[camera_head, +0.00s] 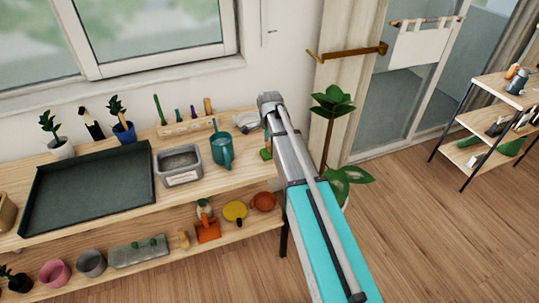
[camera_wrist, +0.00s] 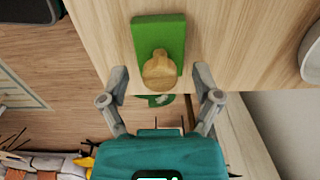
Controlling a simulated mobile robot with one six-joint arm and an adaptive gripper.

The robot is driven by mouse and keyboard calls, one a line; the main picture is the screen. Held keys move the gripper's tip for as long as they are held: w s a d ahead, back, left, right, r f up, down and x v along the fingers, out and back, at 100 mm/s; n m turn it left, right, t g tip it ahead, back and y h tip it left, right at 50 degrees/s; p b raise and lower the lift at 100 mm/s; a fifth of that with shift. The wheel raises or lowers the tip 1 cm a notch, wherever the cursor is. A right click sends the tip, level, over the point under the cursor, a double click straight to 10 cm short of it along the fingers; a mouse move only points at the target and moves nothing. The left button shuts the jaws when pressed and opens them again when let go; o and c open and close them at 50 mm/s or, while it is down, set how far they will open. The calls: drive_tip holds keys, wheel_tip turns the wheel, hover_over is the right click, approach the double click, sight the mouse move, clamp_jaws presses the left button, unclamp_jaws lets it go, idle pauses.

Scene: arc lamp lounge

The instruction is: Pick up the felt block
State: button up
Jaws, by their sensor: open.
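The felt block is a green block (camera_wrist: 172,33) with a round wooden knob (camera_wrist: 160,70). In the wrist view it lies on the pale wooden bench top, close to the bench edge. In the head view a small part of the green block (camera_head: 265,153) shows at the right end of the bench, partly covered by my arm. My gripper (camera_wrist: 160,72) is open in the wrist view, one finger on each side of the knob end with gaps between, holding nothing. In the head view my arm hides the gripper.
The bench top (camera_head: 222,182) also holds a teal watering can (camera_head: 222,150), a grey tub (camera_head: 178,165) and a large dark tray (camera_head: 90,190) to the left. A leafy plant (camera_head: 333,103) stands right of the bench. A white bowl edge (camera_wrist: 313,50) shows in the wrist view.

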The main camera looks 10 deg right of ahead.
sight(269, 144)
idle(0.5)
clamp_jaws()
drive_tip(key=shift+r, duration=0.15)
idle(0.4)
wheel_tip(269, 144, up, 3)
drive_tip(key=p, duration=0.3)
drive_tip(key=s+r+p, duration=0.9)
drive_tip(key=s+p, duration=0.1)
drive_tip(key=s, duration=0.4)
drive_tip(key=shift+r, duration=0.35)
drive_tip(key=shift+d, duration=0.1)
